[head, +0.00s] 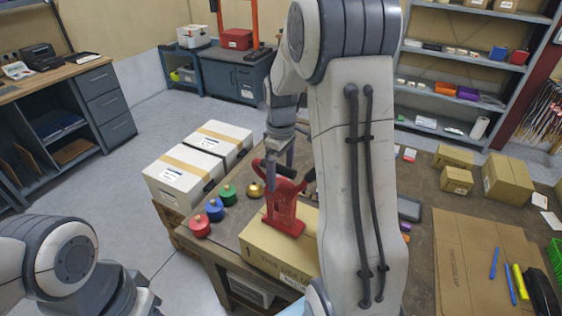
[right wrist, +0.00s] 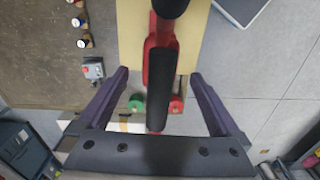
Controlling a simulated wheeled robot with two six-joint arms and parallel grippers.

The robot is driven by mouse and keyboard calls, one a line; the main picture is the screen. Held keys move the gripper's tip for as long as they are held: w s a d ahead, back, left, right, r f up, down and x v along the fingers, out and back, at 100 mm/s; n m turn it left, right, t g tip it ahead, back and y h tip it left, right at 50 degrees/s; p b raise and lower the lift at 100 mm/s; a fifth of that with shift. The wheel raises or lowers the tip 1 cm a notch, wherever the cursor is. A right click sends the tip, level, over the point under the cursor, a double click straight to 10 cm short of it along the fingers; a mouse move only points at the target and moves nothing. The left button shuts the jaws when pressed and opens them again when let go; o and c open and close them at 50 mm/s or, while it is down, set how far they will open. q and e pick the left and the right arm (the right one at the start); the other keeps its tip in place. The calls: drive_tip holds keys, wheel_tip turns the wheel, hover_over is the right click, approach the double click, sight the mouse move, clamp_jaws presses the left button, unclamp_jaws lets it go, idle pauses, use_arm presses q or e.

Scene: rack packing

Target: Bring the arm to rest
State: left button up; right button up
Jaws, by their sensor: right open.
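My right arm crosses the middle of the head view, and its gripper (head: 279,172) points down at a red tool with black handles (head: 283,212). The tool rests on a cardboard box (head: 262,244) on the table. In the right wrist view the right gripper (right wrist: 159,75) is open. The red tool (right wrist: 164,45) and its black handle show between the spread fingers, with a visible gap on each side. My left arm shows only in part at the lower left of the head view; its gripper is out of sight.
Red (head: 200,226), blue (head: 214,209), green (head: 227,194) and gold (head: 254,189) knobbed pieces stand left of the box. White cartons (head: 178,181) are beyond them. Small cardboard boxes (head: 457,180) and a flat cardboard sheet (head: 470,250) lie on the right.

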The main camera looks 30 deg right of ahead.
wheel_tip(320, 180, up, 6)
drive_tip(key=shift+f, duration=0.1)
